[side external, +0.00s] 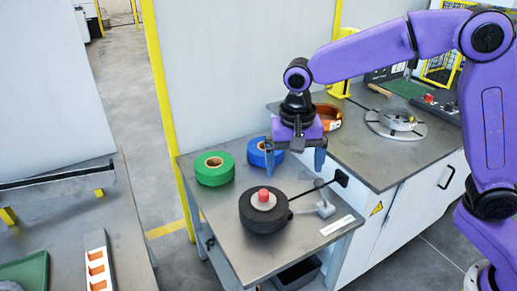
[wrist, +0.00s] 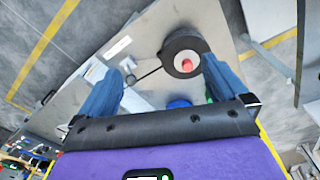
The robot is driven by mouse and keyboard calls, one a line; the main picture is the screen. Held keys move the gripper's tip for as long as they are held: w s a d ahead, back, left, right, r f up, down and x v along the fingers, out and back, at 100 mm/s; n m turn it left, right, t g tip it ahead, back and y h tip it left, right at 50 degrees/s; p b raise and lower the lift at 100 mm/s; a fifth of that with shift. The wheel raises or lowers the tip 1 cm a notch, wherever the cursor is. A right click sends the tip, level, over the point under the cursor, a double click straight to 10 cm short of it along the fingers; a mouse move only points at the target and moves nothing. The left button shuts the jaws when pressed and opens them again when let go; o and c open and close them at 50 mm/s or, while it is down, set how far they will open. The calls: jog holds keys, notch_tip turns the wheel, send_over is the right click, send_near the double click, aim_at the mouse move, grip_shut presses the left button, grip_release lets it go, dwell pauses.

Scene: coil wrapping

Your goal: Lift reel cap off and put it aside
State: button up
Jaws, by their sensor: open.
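The reel cap is a red knob (side external: 263,195) on a pale disc (side external: 264,203), sitting on top of a black reel (side external: 262,217) on the small grey table. In the wrist view the red cap knob (wrist: 187,65) shows at the centre of the black reel (wrist: 185,43), close to the right finger. My gripper (side external: 296,160) is open and empty, with blue fingers pointing down. It hangs above and behind the reel, apart from the cap. In the wrist view my gripper (wrist: 163,80) has its fingers spread wide.
A green roll (side external: 214,168) and a blue roll (side external: 264,151) stand behind the reel. The table's front left is clear. A higher workbench (side external: 375,165) adjoins at right.

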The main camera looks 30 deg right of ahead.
aim_at(264, 192)
jog(key=w+a+f+m, duration=0.1)
jog(key=w+f+m, duration=0.1)
jog(key=w+m, duration=0.4)
jog(key=w+f+m, duration=0.3)
jog(key=w+m, duration=0.2)
jog(key=w, duration=0.3)
jog(key=shift+h, duration=0.4)
jog(key=f, duration=0.5)
jog(key=d+f, duration=0.1)
jog(key=f, duration=0.5)
jog(key=d+f, duration=0.1)
jog(key=f, duration=0.5)
jog(key=shift+w, duration=0.25)
jog(key=c, duration=1)
jog(key=shift+r, duration=0.1)
